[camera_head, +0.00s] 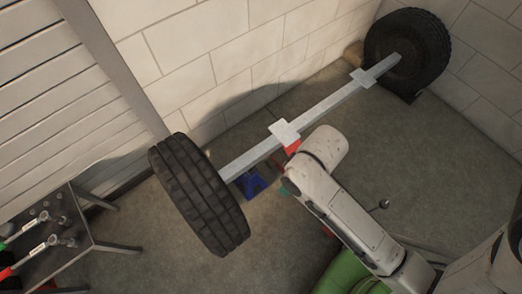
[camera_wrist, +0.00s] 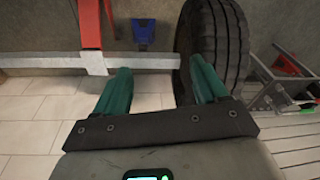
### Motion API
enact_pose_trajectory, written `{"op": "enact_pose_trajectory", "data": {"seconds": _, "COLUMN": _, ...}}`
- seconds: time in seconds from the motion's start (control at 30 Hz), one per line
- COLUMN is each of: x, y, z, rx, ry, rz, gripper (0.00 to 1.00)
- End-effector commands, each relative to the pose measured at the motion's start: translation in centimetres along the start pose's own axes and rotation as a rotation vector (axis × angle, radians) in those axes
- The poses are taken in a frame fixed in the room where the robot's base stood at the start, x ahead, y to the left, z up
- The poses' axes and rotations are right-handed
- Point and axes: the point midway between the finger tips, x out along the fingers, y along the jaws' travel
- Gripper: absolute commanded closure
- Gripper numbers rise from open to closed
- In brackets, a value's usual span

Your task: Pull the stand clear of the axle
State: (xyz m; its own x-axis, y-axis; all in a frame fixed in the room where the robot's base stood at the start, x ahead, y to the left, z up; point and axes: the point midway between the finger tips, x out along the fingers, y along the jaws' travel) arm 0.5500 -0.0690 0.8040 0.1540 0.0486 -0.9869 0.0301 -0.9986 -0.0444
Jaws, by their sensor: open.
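The pale metal axle (camera_head: 340,97) runs diagonally between two black tyres, the near one (camera_head: 198,193) and the far one (camera_head: 415,50). A blue stand-like piece (camera_head: 251,184) is at the axle near the near tyre; it also shows in the wrist view (camera_wrist: 143,32). A red piece (camera_head: 292,147) is by the axle's near plate (camera_head: 284,132), partly hidden by my arm; the wrist view shows it as a long red bar (camera_wrist: 90,24). I cannot tell which is the stand. My gripper (camera_wrist: 157,76) is open and apparently empty, its teal fingers pointing toward the axle (camera_wrist: 150,61).
A metal bench with tools (camera_head: 65,225) stands at the left, near the near tyre. A green rounded object (camera_head: 348,275) lies at the bottom, beside my arm. A block wall (camera_head: 240,50) closes off the back. Some floor (camera_head: 440,135) is clear at the right.

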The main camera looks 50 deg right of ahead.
Motion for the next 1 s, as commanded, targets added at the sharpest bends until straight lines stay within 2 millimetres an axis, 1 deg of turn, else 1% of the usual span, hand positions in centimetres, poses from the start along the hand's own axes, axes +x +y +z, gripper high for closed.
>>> {"op": "enact_pose_trajectory", "data": {"seconds": 0.03, "x": 2.9, "y": -0.2, "z": -0.4, "rx": -0.023, "ry": 0.025, "rz": -0.026, "gripper": 0.23}}
{"op": "enact_pose_trajectory", "data": {"seconds": 0.07, "x": 4.1, "y": -0.4, "z": -0.7, "rx": -0.041, "ry": 0.044, "rz": -0.044, "gripper": 0.23}}
{"op": "enact_pose_trajectory", "data": {"seconds": 0.1, "x": 5.7, "y": -0.7, "z": -1.2, "rx": -0.064, "ry": 0.072, "rz": -0.067, "gripper": 0.23}}
{"op": "enact_pose_trajectory", "data": {"seconds": 0.3, "x": 12.8, "y": -1.9, "z": -3.8, "rx": -0.155, "ry": 0.226, "rz": -0.170, "gripper": 0.23}}
{"op": "enact_pose_trajectory", "data": {"seconds": 0.5, "x": 19.1, "y": -2.6, "z": -6.2, "rx": -0.206, "ry": 0.395, "rz": -0.240, "gripper": 0.23}}
{"op": "enact_pose_trajectory", "data": {"seconds": 0.67, "x": 23.8, "y": -2.6, "z": -8.0, "rx": -0.218, "ry": 0.533, "rz": -0.266, "gripper": 0.23}}
{"op": "enact_pose_trajectory", "data": {"seconds": 0.8, "x": 27.7, "y": -2.1, "z": -9.3, "rx": -0.208, "ry": 0.653, "rz": -0.266, "gripper": 0.23}}
{"op": "enact_pose_trajectory", "data": {"seconds": 0.87, "x": 29.3, "y": -1.7, "z": -9.9, "rx": -0.199, "ry": 0.703, "rz": -0.259, "gripper": 0.23}}
{"op": "enact_pose_trajectory", "data": {"seconds": 1.0, "x": 33.0, "y": -0.5, "z": -10.9, "rx": -0.163, "ry": 0.812, "rz": -0.224, "gripper": 0.23}}
